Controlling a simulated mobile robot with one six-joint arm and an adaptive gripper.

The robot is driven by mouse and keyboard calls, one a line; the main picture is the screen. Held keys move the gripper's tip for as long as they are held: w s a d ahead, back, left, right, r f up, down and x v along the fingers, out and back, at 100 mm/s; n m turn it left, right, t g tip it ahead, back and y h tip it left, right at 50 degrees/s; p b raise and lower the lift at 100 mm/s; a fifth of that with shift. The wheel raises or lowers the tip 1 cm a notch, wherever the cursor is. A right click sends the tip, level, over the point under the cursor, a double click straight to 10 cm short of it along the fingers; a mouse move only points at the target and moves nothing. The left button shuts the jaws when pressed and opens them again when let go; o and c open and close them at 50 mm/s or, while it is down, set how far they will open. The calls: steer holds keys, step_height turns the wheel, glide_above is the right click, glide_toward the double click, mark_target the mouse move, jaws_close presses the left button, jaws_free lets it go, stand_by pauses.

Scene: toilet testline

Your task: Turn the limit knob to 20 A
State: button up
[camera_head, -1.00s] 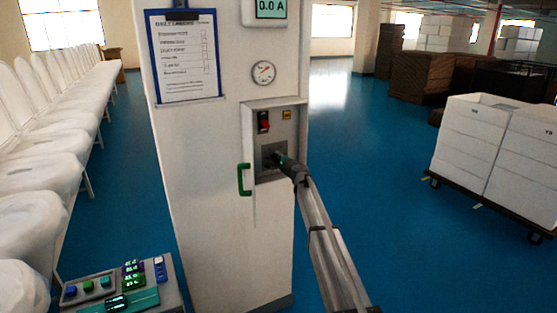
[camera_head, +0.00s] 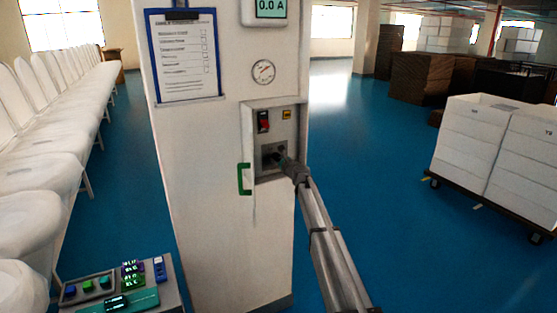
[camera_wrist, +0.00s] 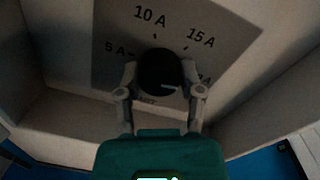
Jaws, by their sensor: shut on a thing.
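The limit knob (camera_wrist: 158,70) is round and black, on a grey plate, in the wrist view. A short pale mark shows near its lower right edge. The labels 5 A, 10 A and 15 A are readable around it. A label at the right, ending in A, is partly hidden by a finger, and the word below the knob is partly covered. My gripper (camera_wrist: 160,80) is shut on the knob, one finger on each side. In the head view my gripper (camera_head: 283,159) reaches into the panel recess and hides the knob.
The white column has a red switch (camera_head: 264,121), a yellow label (camera_head: 287,114), a dial gauge (camera_head: 263,72) and a display (camera_head: 271,8) reading 0.0 A. Recess walls (camera_wrist: 40,120) surround my gripper closely.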

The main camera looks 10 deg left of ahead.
steer(key=shift+w+d+m, duration=0.1)
steer(key=shift+m, duration=0.9)
steer(key=o, duration=1.1)
steer(key=shift+o, duration=0.2)
steer(key=shift+s+d, duration=0.2)
steer(key=shift+s, duration=0.2)
steer(key=v, duration=1.1)
steer(key=shift+d, duration=0.1)
